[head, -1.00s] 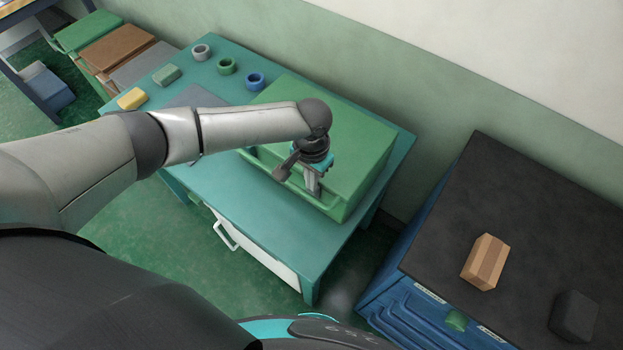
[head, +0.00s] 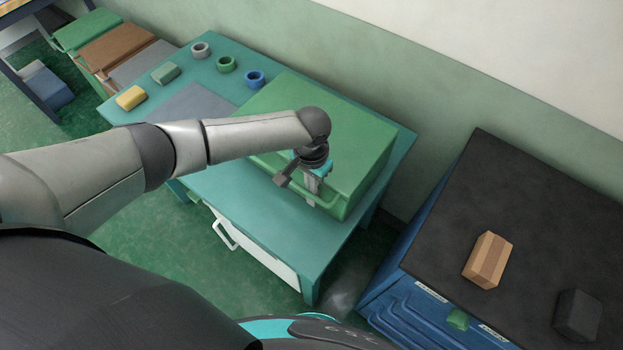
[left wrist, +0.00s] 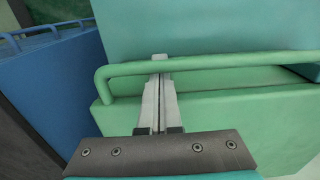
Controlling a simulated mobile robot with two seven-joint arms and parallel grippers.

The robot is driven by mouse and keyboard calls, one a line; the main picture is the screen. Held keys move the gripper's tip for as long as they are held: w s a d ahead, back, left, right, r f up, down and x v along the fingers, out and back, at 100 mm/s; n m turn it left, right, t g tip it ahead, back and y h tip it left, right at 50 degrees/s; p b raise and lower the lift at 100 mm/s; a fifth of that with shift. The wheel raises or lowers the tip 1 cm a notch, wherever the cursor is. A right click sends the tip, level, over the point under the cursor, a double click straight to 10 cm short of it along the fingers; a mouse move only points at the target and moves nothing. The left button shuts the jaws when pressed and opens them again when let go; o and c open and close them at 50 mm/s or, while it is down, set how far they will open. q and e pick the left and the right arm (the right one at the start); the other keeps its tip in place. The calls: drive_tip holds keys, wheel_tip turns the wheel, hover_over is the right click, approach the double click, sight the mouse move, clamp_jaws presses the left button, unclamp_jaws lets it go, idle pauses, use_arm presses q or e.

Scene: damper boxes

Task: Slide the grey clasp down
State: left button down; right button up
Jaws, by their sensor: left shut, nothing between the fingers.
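A green box (head: 352,160) with a green bar (head: 330,205) along its front sits on the teal table. My left gripper (head: 312,199) points down at the box's front edge. In the left wrist view, its shut fingers (left wrist: 158,92) reach to the green bar (left wrist: 225,61) and overlap it in the picture. They hold nothing. I cannot make out the grey clasp for certain; a small light grey piece at the fingertips may be a fingertip or part of the clasp. My right gripper is not in view.
The teal table (head: 255,215) also bears a grey mat, several rings, and yellow and green blocks at its back left. A white drawer handle (head: 224,235) juts from its front. At right, a blue cabinet with a dark top (head: 450,215) bears a brown box (head: 487,260).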

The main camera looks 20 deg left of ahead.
use_arm(q)
drive_tip(key=shift+r+p, duration=0.35)
drive_tip(key=shift+p, duration=0.05)
wheel_tip(320, 180, up, 4)
drive_tip(key=p, duration=0.3)
drive_tip(key=shift+s+f+p, duration=0.1)
drive_tip(key=shift+f+p, duration=0.15)
drive_tip(key=shift+p, duration=0.15)
wheel_tip(320, 180, up, 10)
drive_tip(key=shift+p, duration=0.3)
drive_tip(key=shift+f, duration=0.1)
